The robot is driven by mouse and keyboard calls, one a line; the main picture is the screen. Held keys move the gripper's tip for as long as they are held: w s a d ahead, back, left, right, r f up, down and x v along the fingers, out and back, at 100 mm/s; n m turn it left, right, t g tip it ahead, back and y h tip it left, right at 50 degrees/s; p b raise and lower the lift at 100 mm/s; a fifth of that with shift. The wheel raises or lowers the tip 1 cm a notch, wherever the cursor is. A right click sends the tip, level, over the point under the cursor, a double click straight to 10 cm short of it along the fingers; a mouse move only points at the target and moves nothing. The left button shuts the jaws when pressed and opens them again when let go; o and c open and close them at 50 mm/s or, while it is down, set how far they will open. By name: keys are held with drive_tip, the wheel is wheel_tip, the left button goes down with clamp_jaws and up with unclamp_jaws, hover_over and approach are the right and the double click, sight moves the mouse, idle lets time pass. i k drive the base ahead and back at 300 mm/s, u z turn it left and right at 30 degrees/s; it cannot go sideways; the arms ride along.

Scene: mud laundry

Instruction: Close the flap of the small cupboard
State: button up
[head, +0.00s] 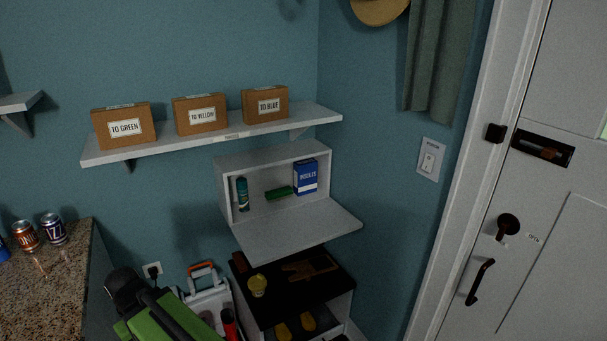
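The small cupboard (224,196) is a pale grey box on the blue wall, under the long shelf. Its flap (296,232) is open. It is joined at the cupboard's lower front edge and sticks out forward, roughly level, with its top face bare. Inside stand a teal bottle (242,194) and a blue box (305,177), with a green item (278,193) lying between them. I cannot make out my gripper or its fingertips in the head view.
A green and black form (165,318), perhaps part of my arm, fills the lower left. A dark-topped unit (335,281) stands below the flap, holding a yellow cup (257,285). A grey case (205,295) is beside it. The shelf (220,137) above holds three boxes.

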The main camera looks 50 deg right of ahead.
sight(296, 231)
drive_tip(key=z, duration=1.45)
drive_tip(key=k, duration=0.75)
drive_tip(key=u, duration=0.1)
drive_tip(key=i, duration=0.75)
drive_tip(key=z, duration=0.05)
